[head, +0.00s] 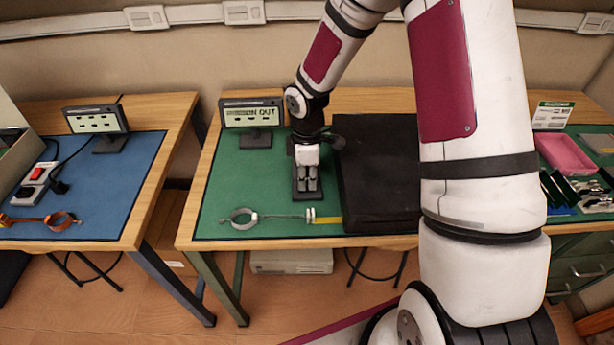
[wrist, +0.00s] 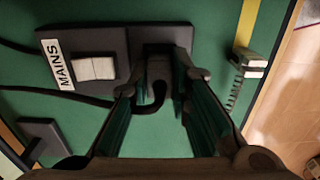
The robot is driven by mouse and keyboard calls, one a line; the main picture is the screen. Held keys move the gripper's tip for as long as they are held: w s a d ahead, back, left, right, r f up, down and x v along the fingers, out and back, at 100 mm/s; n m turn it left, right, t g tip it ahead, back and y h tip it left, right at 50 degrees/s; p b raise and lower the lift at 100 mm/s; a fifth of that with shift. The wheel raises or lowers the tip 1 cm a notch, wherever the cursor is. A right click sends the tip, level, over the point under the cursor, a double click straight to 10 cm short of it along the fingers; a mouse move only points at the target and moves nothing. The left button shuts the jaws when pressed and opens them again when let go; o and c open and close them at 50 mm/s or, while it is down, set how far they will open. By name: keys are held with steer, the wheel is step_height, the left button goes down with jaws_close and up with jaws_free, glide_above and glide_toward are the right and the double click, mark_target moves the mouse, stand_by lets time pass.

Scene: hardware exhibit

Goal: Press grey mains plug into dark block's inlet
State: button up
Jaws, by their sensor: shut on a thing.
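The dark block (wrist: 115,42) lies flat on the green mat, with a white MAINS label and a pale rocker switch (wrist: 96,69) on its top. In the head view the block (head: 307,197) shows below my gripper (head: 307,178), left of a big black box. In the wrist view my fingers (wrist: 163,78) are shut on the grey mains plug (wrist: 158,68), at the block's right end. A dark cord curls between the fingers. The inlet is hidden under the plug and fingers, so I cannot tell how deep the plug sits.
The black box (head: 378,175) stands close on the right. A display (head: 252,113) stands at the back left. A ring clamp (head: 241,217) with a thin lead lies in front, by a yellow strip (head: 327,221). Dark cables (wrist: 50,93) run on the mat. The mat's left part is mostly clear.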

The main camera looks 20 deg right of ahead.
steer(key=o, duration=0.9)
steer(key=shift+f, duration=0.1)
steer(key=shift+o, duration=0.6)
steer(key=shift+o, duration=1.3)
steer(key=shift+r+p, duration=0.4)
steer(key=shift+r, duration=0.25)
steer(key=shift+r+p, duration=1.7)
steer(key=shift+r, duration=1.3)
